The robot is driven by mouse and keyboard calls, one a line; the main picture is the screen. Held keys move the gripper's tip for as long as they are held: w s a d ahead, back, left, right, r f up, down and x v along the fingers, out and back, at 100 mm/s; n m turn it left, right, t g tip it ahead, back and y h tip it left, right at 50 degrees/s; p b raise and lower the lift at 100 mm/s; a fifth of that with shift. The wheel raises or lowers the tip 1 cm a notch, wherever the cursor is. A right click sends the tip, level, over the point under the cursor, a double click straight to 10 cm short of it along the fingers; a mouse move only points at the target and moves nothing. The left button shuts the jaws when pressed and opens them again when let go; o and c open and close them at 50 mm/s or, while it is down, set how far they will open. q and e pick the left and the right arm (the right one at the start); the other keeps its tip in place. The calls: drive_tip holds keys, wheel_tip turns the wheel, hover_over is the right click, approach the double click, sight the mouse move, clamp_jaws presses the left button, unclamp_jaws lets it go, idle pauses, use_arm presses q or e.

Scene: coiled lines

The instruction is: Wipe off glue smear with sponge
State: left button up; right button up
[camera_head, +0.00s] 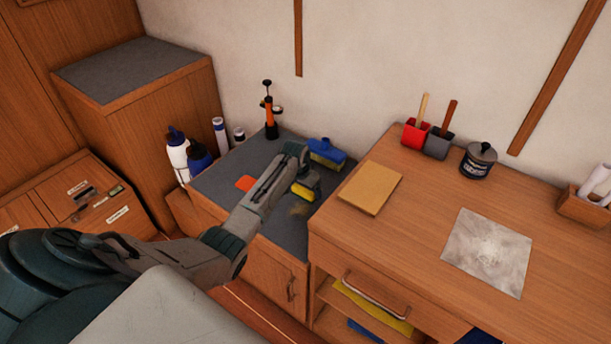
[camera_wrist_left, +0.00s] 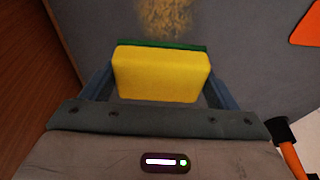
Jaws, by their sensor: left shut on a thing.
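My left gripper (camera_head: 305,183) is shut on a yellow sponge (camera_head: 303,191) with a green scouring layer. The sponge (camera_wrist_left: 160,75) sits between the two fingers in the left wrist view, its green edge facing away from the wrist. The glue smear (camera_head: 299,209) is a tan, mottled patch on the dark grey top of the low cabinet (camera_head: 236,174). In the left wrist view the smear (camera_wrist_left: 165,16) lies just beyond the sponge's green edge. I cannot tell whether the sponge touches the surface. My right gripper is not in view.
An orange piece (camera_head: 246,183) lies on the grey top, with a blue-and-yellow item (camera_head: 326,153) and an orange-and-black tool (camera_head: 270,115) behind. Bottles (camera_head: 177,151) stand left. The higher wooden counter (camera_head: 410,220) at right carries a tan board (camera_head: 370,187).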

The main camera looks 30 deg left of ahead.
use_arm(q)
drive_tip(key=r+p, duration=0.2)
drive_tip(key=shift+w+r, duration=0.2)
drive_tip(key=shift+r, duration=0.1)
drive_tip(key=shift+s+r, duration=0.1)
drive_tip(key=shift+r, duration=0.2)
drive_tip(key=shift+r+p, duration=0.1)
drive_tip(key=shift+p, duration=0.2)
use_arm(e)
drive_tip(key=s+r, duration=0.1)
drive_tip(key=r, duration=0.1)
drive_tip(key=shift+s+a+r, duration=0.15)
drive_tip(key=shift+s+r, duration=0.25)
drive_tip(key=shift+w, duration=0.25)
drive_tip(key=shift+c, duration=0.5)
